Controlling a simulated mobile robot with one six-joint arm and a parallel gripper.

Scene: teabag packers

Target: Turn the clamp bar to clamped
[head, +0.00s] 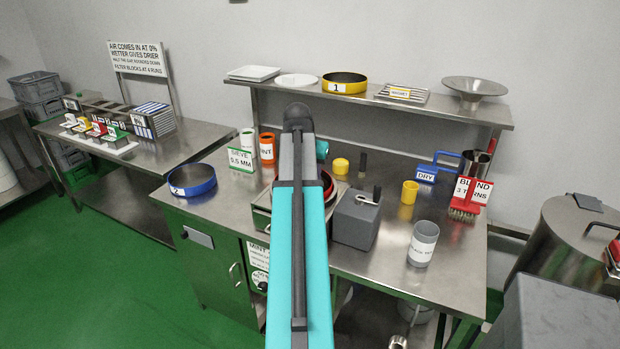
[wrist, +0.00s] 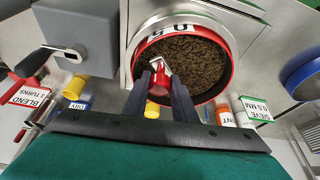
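The red-rimmed sieve marked 0.5 (wrist: 221,53) sits in its metal machine, holding dark tea (wrist: 200,62). The clamp bar shows in the wrist view as a short pale metal piece with a red knob (wrist: 158,84), near the sieve's rim. My gripper (wrist: 160,76) has its two dark fingers on either side of the red knob, and the knob fills the gap between them. The bar's far end and pivot are hidden, so its angle is hard to read. In the head view my arm covers the gripper and bar, and only part of the red sieve (head: 328,188) shows.
A grey box with a small lever (head: 356,217) stands right of the sieve. Yellow cups (head: 409,192), a labelled grey cup (head: 423,243) and the BLEND sign (head: 471,191) are further right. A blue sieve (head: 192,180) and the SIEVE sign (head: 241,160) are to the left.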

